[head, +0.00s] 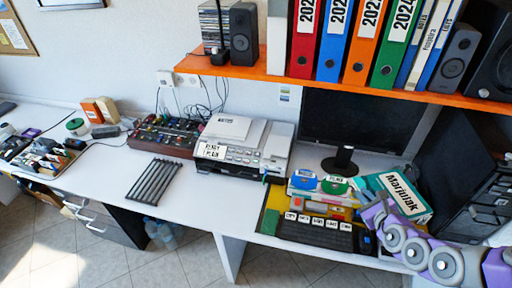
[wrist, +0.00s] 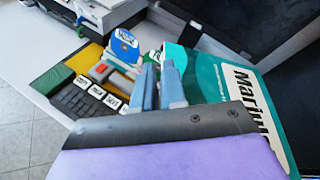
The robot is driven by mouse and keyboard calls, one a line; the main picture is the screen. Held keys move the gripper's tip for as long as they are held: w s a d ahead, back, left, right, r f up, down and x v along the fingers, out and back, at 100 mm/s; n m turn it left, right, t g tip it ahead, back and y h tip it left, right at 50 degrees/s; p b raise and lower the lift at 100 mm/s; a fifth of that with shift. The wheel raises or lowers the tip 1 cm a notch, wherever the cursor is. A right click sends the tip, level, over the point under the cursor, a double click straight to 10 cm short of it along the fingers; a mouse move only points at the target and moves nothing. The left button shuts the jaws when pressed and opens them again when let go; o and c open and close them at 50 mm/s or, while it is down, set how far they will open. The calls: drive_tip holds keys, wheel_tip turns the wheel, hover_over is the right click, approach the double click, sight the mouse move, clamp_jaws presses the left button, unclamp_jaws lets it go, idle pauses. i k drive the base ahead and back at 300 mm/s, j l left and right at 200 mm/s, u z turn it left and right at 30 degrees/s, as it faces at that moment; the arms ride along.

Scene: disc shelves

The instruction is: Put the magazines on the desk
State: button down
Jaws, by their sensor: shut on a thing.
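The exact contact is partly hidden by the fingers. In the head view my purple arm comes in from the lower right and covers the magazine's lower part.
A monitor (head: 350,120) stands behind, under an orange shelf (head: 240,72) of binders. A printer (head: 240,145) is mid-desk.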

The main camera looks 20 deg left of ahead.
sight(100, 168)
drive_tip(key=j, duration=0.8)
drive_tip(key=j+u, duration=0.15)
drive_tip(key=j, duration=1.5)
drive_tip(key=i+j+u, duration=0.15)
drive_tip(key=j, duration=1.5)
drive_tip(key=i+u, duration=0.05)
